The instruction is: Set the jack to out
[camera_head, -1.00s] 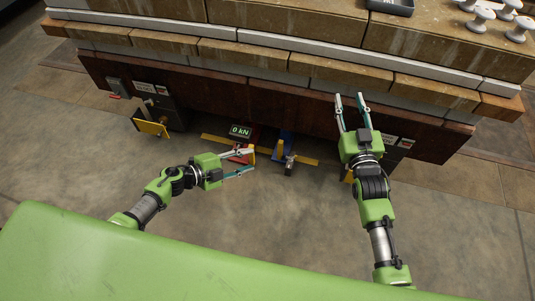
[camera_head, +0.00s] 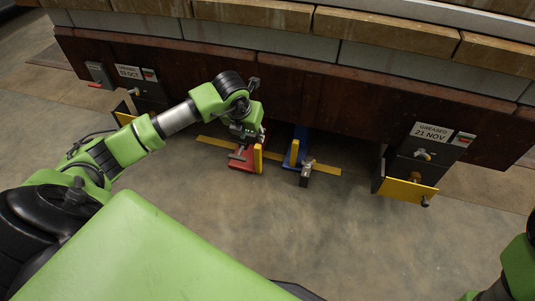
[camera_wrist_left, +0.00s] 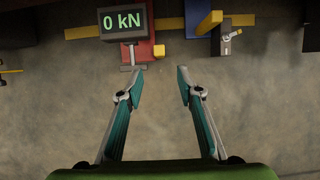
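A red unit (camera_head: 240,162) sits on the floor under the dark beam. In the left wrist view, its display (camera_wrist_left: 123,21) reads 0 kN above a grey T-shaped bar (camera_wrist_left: 133,66). Beside it is a blue unit (camera_head: 299,141) with a yellow post and a grey metal piece (camera_head: 307,173) in front. I cannot tell which part is the jack's selector. My left gripper (camera_wrist_left: 161,72) is open and empty, its fingertips just short of the T-bar in the wrist picture. In the head view it hangs over the red unit, its fingers largely hidden. My right gripper is out of view.
A yellow strip (camera_head: 327,171) runs along the floor past both units. A dark box with a yellow plate (camera_head: 405,190) stands at right, under a label reading GREASED 21 NOV (camera_head: 433,132). A similar yellow-plated box (camera_head: 124,117) stands at left. The front floor is clear.

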